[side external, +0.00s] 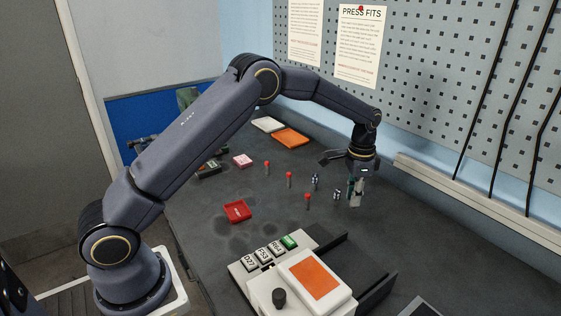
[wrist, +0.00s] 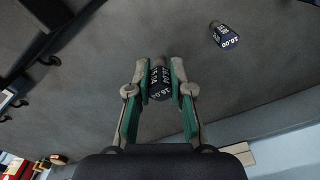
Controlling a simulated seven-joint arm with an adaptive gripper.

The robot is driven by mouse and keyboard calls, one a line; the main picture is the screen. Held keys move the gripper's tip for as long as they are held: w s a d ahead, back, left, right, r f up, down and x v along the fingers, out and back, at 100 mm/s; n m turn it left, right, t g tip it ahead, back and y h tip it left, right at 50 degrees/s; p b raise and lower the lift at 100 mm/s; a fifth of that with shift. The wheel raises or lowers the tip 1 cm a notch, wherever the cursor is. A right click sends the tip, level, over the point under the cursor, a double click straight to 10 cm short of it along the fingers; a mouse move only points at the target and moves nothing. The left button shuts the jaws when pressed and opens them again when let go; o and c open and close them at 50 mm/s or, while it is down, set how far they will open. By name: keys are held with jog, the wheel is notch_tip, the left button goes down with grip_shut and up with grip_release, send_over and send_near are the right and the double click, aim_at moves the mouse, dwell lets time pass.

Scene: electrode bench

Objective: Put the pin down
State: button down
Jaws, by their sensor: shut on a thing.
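My gripper (side external: 356,194) points down low over the dark bench, toward its back right. In the wrist view its green-lined fingers (wrist: 162,72) are shut on a dark pin (wrist: 160,88) with white lettering, one finger on each side. The held pin is largely hidden by the fingers in the side view, and I cannot tell whether it touches the bench. A similar dark pin (wrist: 225,36) with white lettering is apart from the gripper, at the top right of the wrist view.
Dark-and-white pieces (side external: 337,195) and red-topped pins (side external: 308,200) stand left of my gripper. A red tray (side external: 237,211) lies farther left. A fixture with an orange panel (side external: 316,276) is in front. The wall ledge (side external: 470,198) is close on the right. Bare bench surrounds the fingers.

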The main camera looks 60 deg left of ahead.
jog(key=shift+w+f, duration=0.9)
jog(key=shift+f, duration=0.15)
jog(key=shift+w+f, duration=0.2)
jog(key=shift+f, duration=1.5)
jog(key=c, duration=1)
grip_release()
jog(key=shift+f, duration=0.15)
jog(key=shift+c, duration=0.2)
